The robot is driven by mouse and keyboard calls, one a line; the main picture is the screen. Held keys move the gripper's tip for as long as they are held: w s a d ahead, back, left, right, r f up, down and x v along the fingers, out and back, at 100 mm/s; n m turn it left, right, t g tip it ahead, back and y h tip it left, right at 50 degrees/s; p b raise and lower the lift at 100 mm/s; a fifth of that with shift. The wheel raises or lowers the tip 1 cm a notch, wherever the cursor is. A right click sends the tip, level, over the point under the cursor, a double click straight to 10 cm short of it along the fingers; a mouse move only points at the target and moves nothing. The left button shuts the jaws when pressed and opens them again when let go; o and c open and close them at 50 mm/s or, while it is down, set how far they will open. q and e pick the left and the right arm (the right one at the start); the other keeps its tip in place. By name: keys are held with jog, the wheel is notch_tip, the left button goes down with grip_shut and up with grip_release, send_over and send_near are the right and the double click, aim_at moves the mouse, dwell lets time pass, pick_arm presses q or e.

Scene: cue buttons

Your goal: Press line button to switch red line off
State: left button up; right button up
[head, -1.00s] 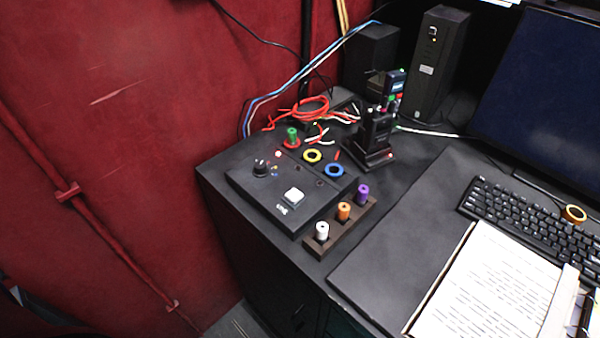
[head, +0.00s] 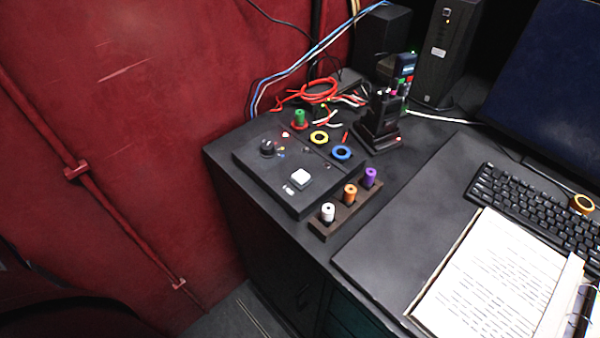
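A black control box (head: 262,177) sits on the left corner of the dark desk. A white square button (head: 301,178) stands on its front part, with a small white label (head: 289,190) beside it. A black knob (head: 267,148) is on the box's left side. A small red light (head: 285,135) shows near the back of the box, with tiny coloured marks by the knob. Neither of my grippers is in view.
A wooden rack (head: 345,216) with white, orange and purple pegs stands right in front of the box. A radio in a dock (head: 380,125) and red cables (head: 318,90) are behind. A keyboard (head: 530,205) and an open binder (head: 497,275) lie right. A red wall (head: 110,130) stands left.

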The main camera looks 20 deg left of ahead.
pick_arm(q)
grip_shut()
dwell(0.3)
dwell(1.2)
